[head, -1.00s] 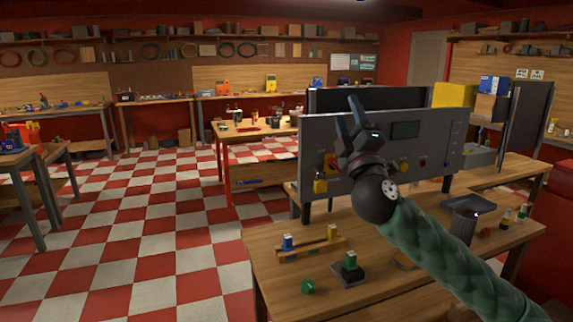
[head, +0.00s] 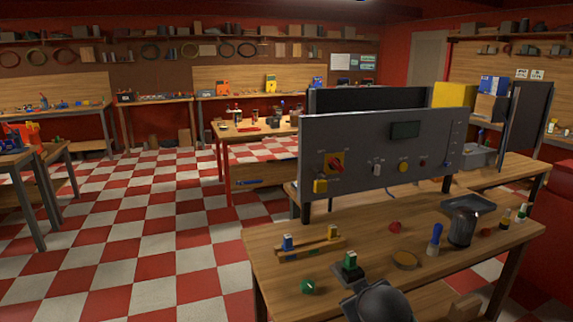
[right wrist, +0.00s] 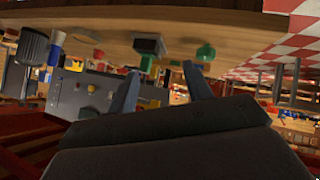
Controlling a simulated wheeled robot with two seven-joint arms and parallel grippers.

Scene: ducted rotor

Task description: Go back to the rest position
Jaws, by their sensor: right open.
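My right gripper shows in the right wrist view (right wrist: 162,88), its two fingers spread apart with nothing between them. In the head view only dark parts of my right wrist and hand show at the bottom edge, in front of the workbench (head: 300,245); the fingertips cannot be made out there. My left gripper is not in view.
Near the bench's front are a wooden rack (head: 310,249) with blue and yellow pieces, a green-topped piece (head: 350,262) on a dark base and a green knob (head: 308,287). A dark cup (head: 462,228) and blue-handled piece (head: 435,240) stand right.

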